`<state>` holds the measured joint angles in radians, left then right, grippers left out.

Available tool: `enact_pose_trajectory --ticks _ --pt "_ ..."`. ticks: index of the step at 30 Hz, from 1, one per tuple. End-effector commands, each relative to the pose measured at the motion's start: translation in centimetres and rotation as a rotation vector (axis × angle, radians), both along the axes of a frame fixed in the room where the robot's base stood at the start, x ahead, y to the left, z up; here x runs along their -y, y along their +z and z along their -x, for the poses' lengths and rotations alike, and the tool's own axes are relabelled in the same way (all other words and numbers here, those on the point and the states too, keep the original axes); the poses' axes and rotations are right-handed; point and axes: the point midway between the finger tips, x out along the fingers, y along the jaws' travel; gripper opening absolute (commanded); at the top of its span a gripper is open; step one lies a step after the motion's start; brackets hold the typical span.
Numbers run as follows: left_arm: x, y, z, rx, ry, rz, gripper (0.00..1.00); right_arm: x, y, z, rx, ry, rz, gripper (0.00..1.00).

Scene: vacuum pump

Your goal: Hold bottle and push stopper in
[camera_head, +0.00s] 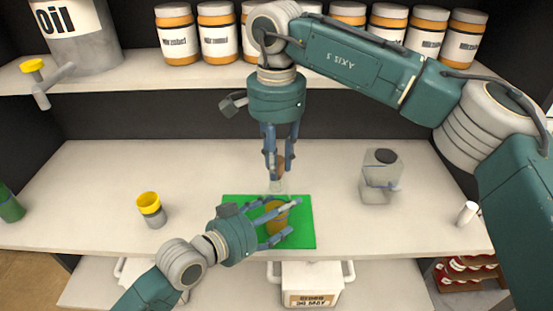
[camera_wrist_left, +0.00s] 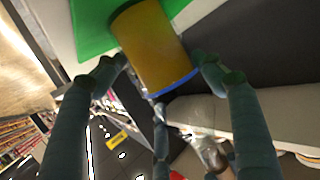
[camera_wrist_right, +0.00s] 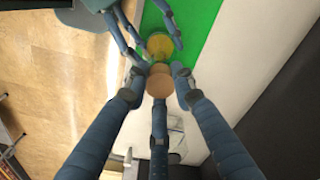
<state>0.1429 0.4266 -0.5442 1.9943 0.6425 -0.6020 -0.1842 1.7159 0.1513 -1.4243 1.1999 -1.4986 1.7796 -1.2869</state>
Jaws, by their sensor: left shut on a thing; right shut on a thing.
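The bottle (camera_head: 275,211) looks amber and stands over the green mat, between the fingers of my left gripper (camera_head: 284,222). In the left wrist view the amber bottle (camera_wrist_left: 155,52) has a blue rim and sits between the fingers. My right gripper (camera_head: 278,166) is above and behind it, shut on a tan, cork-like stopper (camera_head: 280,165). The stopper (camera_wrist_right: 160,82) also shows between the fingertips in the right wrist view, in line with the bottle (camera_wrist_right: 160,46). A clear, glassy part (camera_head: 278,186) shows just below the stopper. Whether the stopper touches the bottle's mouth is unclear.
The green mat (camera_head: 305,238) lies near the table's front edge. A yellow-topped container (camera_head: 151,209) stands left, a grey canister (camera_head: 381,178) right, and a small white cylinder (camera_head: 466,213) far right. A shelf behind holds several orange-lidded jars (camera_head: 217,32) and an oil can (camera_head: 75,50).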

Motion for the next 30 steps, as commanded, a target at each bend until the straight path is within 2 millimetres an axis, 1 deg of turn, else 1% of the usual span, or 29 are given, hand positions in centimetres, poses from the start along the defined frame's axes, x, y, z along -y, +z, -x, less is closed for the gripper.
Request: enact_pose_trajectory --ticks 9,20,21,23,24,30 --pt "0.02 0.11 -0.02 0.001 0.0 0.001 0.32 -0.01 -0.03 0.01 0.0 0.0 0.0 0.11" --pt "0.02 0.11 -0.02 0.001 0.0 0.001 0.32 0.02 -0.68 0.0 0.001 0.0 0.001 0.11" --pt "0.02 0.11 -0.02 0.001 0.0 0.001 0.32 0.01 -0.64 -0.01 0.001 0.0 0.001 0.32" --pt "0.02 0.11 -0.02 0.002 0.0 0.001 0.32 0.01 -0.64 -0.01 0.001 0.0 0.001 0.44" --pt "0.02 0.11 -0.02 0.002 0.0 0.001 0.32 0.0 -0.65 0.0 0.0 0.0 0.0 0.46" --pt "0.02 0.11 -0.01 0.002 0.0 0.001 0.32 -0.01 -0.65 0.0 0.0 0.0 0.0 0.46"
